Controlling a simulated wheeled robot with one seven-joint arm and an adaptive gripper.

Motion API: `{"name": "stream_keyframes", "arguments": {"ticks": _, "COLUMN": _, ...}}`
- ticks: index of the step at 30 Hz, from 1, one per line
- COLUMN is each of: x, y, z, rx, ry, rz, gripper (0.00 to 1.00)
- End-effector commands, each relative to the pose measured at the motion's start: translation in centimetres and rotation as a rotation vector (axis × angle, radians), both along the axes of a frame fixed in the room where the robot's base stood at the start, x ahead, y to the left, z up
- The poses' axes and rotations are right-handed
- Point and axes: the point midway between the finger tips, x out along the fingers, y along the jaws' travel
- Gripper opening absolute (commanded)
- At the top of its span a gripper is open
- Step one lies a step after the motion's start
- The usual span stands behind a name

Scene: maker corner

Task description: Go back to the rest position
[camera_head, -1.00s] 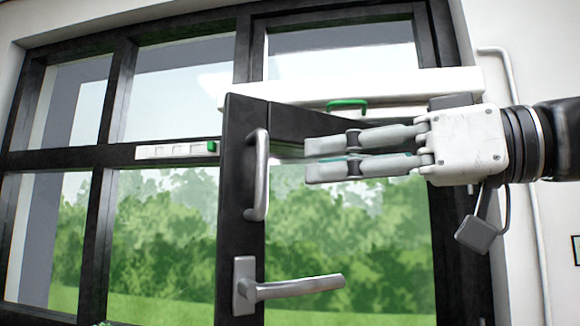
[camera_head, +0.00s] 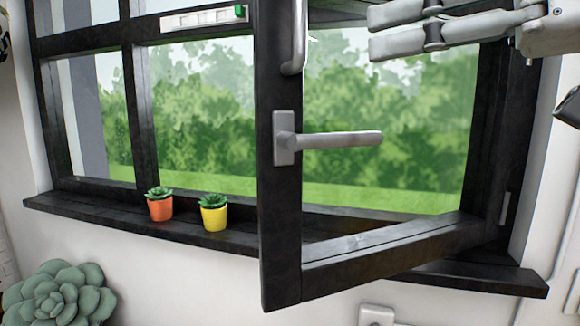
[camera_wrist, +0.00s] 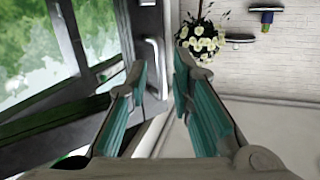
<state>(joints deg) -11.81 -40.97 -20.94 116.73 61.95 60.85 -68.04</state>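My gripper (camera_head: 370,32) is at the upper right of the head view, in front of the open window sash. Its two grey fingers point left, with a narrow gap between them and nothing held. In the wrist view my gripper (camera_wrist: 161,75) shows teal inner pads and a clear gap between the tips. The black window sash (camera_head: 281,235) stands swung inward into the room. Its lever handle (camera_head: 335,139) lies horizontal, below my fingers. A vertical grey pull handle (camera_head: 294,40) is just left of the fingertips, apart from them in the head view.
An orange pot (camera_head: 160,209) and a yellow pot (camera_head: 214,218) with succulents stand on the black sill (camera_head: 110,215). A larger succulent (camera_head: 60,295) is at the lower left. In the wrist view, a hanging flower basket (camera_wrist: 203,42) is by the white brick wall (camera_wrist: 285,65).

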Motion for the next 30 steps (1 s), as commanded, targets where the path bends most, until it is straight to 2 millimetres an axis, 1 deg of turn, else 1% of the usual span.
{"name": "stream_keyframes", "arguments": {"ticks": 1, "x": 0.0, "y": 0.6, "z": -2.3, "rx": -0.032, "ry": 0.084, "rz": -0.015, "gripper": 0.21}}
{"name": "stream_keyframes", "arguments": {"ticks": 2, "x": -0.1, "y": 0.8, "z": -4.0, "rx": -0.055, "ry": 0.144, "rz": -0.03, "gripper": 0.21}}
{"name": "stream_keyframes", "arguments": {"ticks": 3, "x": -0.2, "y": 1.1, "z": -6.5, "rx": -0.089, "ry": 0.234, "rz": -0.056, "gripper": 0.21}}
{"name": "stream_keyframes", "arguments": {"ticks": 5, "x": -0.7, "y": 1.1, "z": -10.7, "rx": -0.147, "ry": 0.374, "rz": -0.11, "gripper": 0.21}}
{"name": "stream_keyframes", "arguments": {"ticks": 6, "x": -1.1, "y": 1.0, "z": -13.4, "rx": -0.188, "ry": 0.464, "rz": -0.154, "gripper": 0.21}}
{"name": "stream_keyframes", "arguments": {"ticks": 8, "x": -2.0, "y": 0.3, "z": -17.3, "rx": -0.25, "ry": 0.592, "rz": -0.233, "gripper": 0.21}}
{"name": "stream_keyframes", "arguments": {"ticks": 9, "x": -2.7, "y": -0.3, "z": -19.7, "rx": -0.292, "ry": 0.667, "rz": -0.291, "gripper": 0.21}}
{"name": "stream_keyframes", "arguments": {"ticks": 11, "x": -3.8, "y": -1.5, "z": -23.0, "rx": -0.352, "ry": 0.766, "rz": -0.381, "gripper": 0.21}}
{"name": "stream_keyframes", "arguments": {"ticks": 12, "x": -4.6, "y": -2.4, "z": -24.8, "rx": -0.39, "ry": 0.819, "rz": -0.443, "gripper": 0.21}}
{"name": "stream_keyframes", "arguments": {"ticks": 15, "x": -6.2, "y": -4.5, "z": -28.1, "rx": -0.468, "ry": 0.911, "rz": -0.58, "gripper": 0.21}}
{"name": "stream_keyframes", "arguments": {"ticks": 18, "x": -7.4, "y": -6.2, "z": -30.1, "rx": -0.52, "ry": 0.96, "rz": -0.68, "gripper": 0.21}}
{"name": "stream_keyframes", "arguments": {"ticks": 21, "x": -8.0, "y": -7.1, "z": -31.0, "rx": -0.546, "ry": 0.981, "rz": -0.737, "gripper": 0.21}}
{"name": "stream_keyframes", "arguments": {"ticks": 24, "x": -8.2, "y": -7.4, "z": -31.2, "rx": -0.554, "ry": 0.985, "rz": -0.756, "gripper": 0.21}}
{"name": "stream_keyframes", "arguments": {"ticks": 30, "x": -8.1, "y": -7.4, "z": -31.2, "rx": -0.553, "ry": 0.985, "rz": -0.755, "gripper": 0.21}}
